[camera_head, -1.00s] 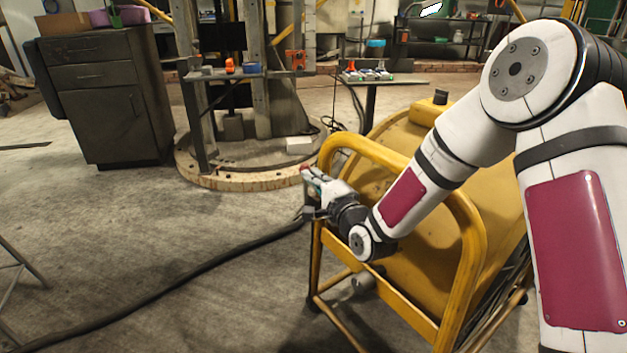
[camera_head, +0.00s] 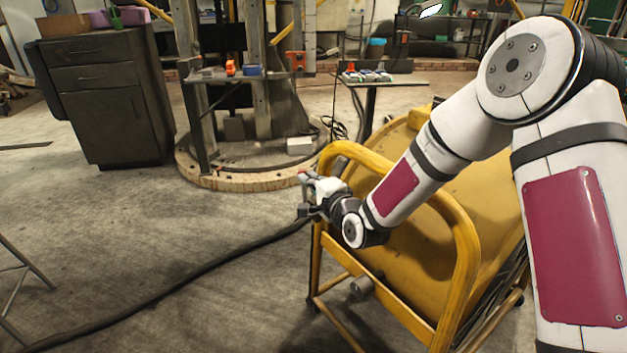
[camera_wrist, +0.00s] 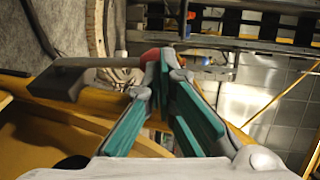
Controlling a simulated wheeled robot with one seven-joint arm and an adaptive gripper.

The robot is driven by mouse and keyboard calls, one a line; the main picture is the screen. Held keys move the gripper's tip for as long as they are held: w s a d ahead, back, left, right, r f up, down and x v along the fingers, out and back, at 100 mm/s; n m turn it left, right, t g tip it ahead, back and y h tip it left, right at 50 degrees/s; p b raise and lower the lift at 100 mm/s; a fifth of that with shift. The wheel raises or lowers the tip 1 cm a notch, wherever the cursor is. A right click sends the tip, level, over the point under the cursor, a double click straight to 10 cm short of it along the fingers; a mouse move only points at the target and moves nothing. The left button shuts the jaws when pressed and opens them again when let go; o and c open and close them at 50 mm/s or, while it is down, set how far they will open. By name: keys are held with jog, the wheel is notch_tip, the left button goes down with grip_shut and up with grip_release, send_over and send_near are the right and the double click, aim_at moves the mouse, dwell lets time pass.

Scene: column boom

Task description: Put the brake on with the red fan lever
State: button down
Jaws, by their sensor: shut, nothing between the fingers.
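My gripper (camera_head: 307,180) reaches past the left side of a yellow tubular frame. In the wrist view my gripper (camera_wrist: 165,58) shows two green-padded fingers with their tips together and nothing between them. A red part (camera_wrist: 151,56), seemingly the fan lever, shows right behind the fingertips, mostly hidden by them. In the head view a small red spot (camera_head: 303,172) shows at the fingertips. I cannot tell whether the fingers touch the red part.
The yellow machine with its tubular frame (camera_head: 466,270) stands under my arm. A flat grey piece (camera_wrist: 62,80) lies left of the fingers. A dark cabinet (camera_head: 110,100) stands at the back left. A black cable (camera_head: 190,272) crosses the floor. The left floor is largely open.

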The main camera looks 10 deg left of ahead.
aim_at(300, 171)
jog(key=p, duration=0.1)
jog(key=w+a+r+g+h+p, duration=0.1)
jog(key=p, duration=0.1)
jog(key=shift+w+a, duration=0.25)
jog(key=shift+a, duration=0.05)
jog(key=shift+w+a+g+h+p, duration=0.5)
jog(key=shift+w+g+p, duration=0.05)
jog(key=shift+g, duration=0.15)
jog(key=shift+x, duration=0.8)
jog(key=shift+w+a+f+b, duration=0.35)
jog(key=shift+w+a+b, duration=0.25)
jog(key=shift+w+a, duration=0.1)
